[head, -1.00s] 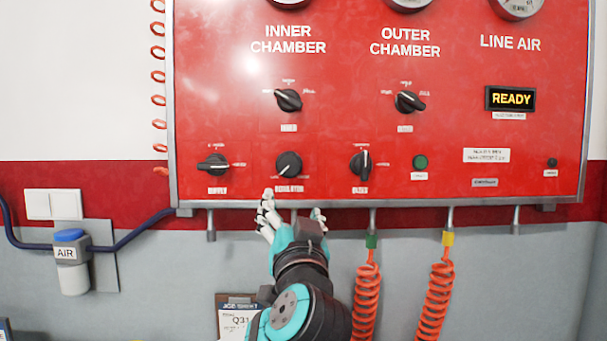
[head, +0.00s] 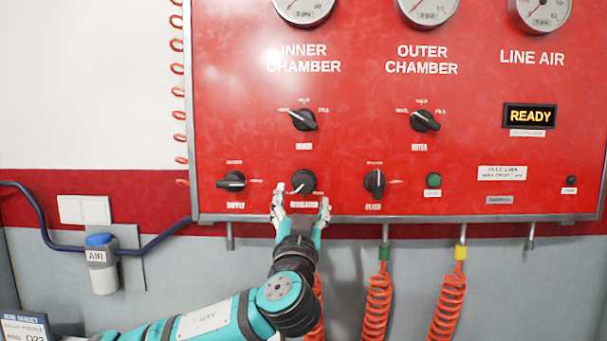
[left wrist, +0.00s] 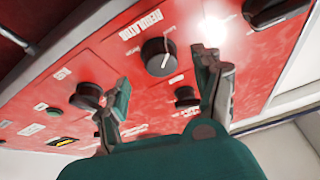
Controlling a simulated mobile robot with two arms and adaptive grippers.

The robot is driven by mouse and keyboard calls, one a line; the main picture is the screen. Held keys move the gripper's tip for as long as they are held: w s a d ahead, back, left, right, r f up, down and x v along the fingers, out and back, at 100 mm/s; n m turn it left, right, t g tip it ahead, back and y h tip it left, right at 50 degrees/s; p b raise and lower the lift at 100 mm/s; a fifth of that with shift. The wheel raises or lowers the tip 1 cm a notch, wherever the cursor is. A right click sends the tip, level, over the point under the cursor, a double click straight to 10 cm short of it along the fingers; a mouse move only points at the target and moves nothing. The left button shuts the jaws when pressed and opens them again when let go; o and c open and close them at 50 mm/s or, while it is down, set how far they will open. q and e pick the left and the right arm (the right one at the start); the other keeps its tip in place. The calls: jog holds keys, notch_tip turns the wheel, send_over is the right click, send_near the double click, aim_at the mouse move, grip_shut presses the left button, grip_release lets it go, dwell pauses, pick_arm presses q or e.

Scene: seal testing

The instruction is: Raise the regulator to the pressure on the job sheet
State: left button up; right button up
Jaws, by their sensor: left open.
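The regulator (head: 304,182) is a round black knob with a white mark pointing lower left, in the bottom row of the red panel. It also shows in the left wrist view (left wrist: 158,56). My left gripper (head: 302,203) is open; its fingertips reach up to either side of the knob's lower part. In the left wrist view the knob stands between the two open fingers, and I cannot tell whether they touch it. A job sheet (head: 23,328) is cut off at the bottom left; its pressure is too small to read. The right gripper is out of view.
The supply knob (head: 231,181) and the bleed knob (head: 375,183) flank the regulator. The inner chamber selector (head: 304,120) is above. The gauges (head: 540,10) are partly cut off. Orange coiled hoses (head: 378,305) hang below the panel. A display (head: 530,116) reads READY.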

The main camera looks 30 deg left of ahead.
aim_at(303, 188)
pick_arm(q)
jog(key=p+x, duration=0.1)
jog(key=x, duration=0.3)
jog(key=shift+r+p, duration=0.1)
jog(key=shift+p, duration=0.25)
jog(key=shift+w+a, duration=0.15)
jog(key=shift+w, duration=0.1)
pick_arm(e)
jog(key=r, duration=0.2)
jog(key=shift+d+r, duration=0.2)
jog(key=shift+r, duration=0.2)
pick_arm(q)
jog(key=shift+c, duration=0.2)
